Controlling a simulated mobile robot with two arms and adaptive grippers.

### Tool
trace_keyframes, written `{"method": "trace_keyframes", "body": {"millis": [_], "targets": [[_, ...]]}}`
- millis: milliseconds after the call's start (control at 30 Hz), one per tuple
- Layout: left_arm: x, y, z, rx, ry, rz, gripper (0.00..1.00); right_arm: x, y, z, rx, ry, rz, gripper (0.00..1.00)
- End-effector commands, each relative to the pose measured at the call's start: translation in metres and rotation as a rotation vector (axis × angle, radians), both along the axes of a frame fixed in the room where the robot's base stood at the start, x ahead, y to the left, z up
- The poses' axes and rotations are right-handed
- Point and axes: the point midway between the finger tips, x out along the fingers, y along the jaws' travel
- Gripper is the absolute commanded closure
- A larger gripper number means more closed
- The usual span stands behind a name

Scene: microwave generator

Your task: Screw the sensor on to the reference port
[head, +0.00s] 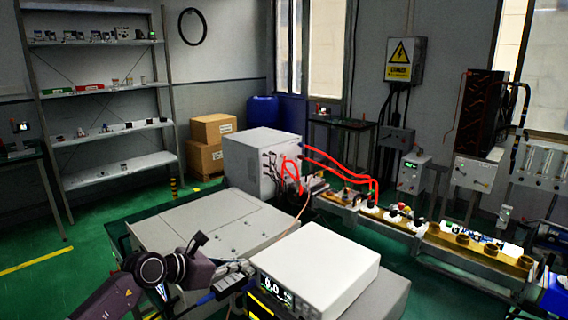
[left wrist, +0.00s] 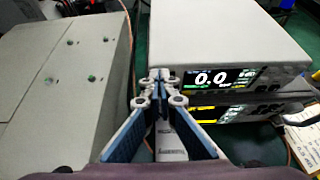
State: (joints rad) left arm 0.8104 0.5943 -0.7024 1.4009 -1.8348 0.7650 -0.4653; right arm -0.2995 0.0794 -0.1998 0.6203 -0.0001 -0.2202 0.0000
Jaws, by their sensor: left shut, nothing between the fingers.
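A white meter (head: 315,265) with a lit display stands in front of me, on top of another instrument with a yellow-lit display (head: 262,303). In the left wrist view the meter's front display (left wrist: 212,78) reads 0.0. My left gripper (head: 246,268) is just left of the meter's front. In the left wrist view its fingertips (left wrist: 159,76) are together, with nothing between them, close to the left end of the meter's front panel. The fingers cover part of that panel. I cannot pick out the sensor or the reference port. My right gripper is not in view.
A low grey cabinet (head: 205,235) lies left of the meter. A grey box (head: 262,160) with red cables (head: 335,163) stands behind. A waveguide bench (head: 425,232) runs to the right. A thin orange cable (head: 297,219) passes behind the meter.

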Motion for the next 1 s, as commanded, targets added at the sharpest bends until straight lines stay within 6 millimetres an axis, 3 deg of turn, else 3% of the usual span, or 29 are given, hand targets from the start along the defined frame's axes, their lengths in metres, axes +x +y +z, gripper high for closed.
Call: {"method": "trace_keyframes", "body": {"millis": [1000], "targets": [[-0.016, -0.013, -0.006, 0.009, 0.014, -0.003, 1.00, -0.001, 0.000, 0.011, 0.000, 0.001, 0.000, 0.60]]}}
